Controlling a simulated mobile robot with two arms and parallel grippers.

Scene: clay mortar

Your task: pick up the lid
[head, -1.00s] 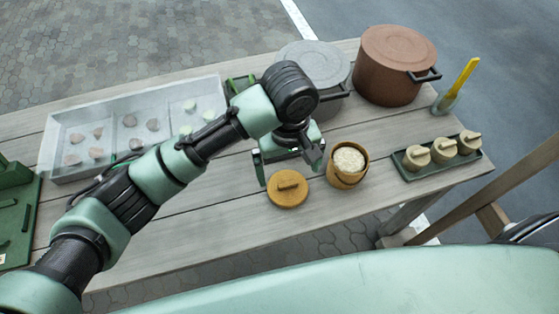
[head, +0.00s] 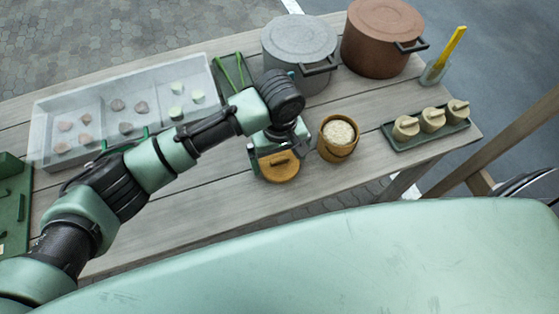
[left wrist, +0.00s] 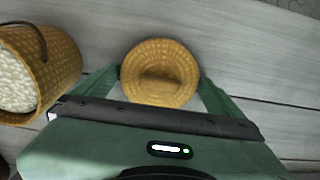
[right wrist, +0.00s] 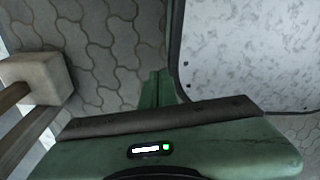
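The lid (head: 281,171) is a round tan woven disc with a raised bar handle, flat on the wooden table near its front edge. It also shows in the left wrist view (left wrist: 160,60). My left gripper (head: 280,158) is over the lid, open, with one finger on each side of it. In the left wrist view the lid lies between the finger tips, and contact cannot be told. A round woven basket (head: 337,148) of pale grain stands open just right of the lid. My right gripper (right wrist: 158,90) is shut and empty, away from the table top.
A tray of small pieces (head: 42,140) is at left. A grey pot (head: 300,50) and a brown pot (head: 376,45) stand at the back. A green tray (head: 428,137) with three small lidded pots is at right. Bare table lies left of the lid.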

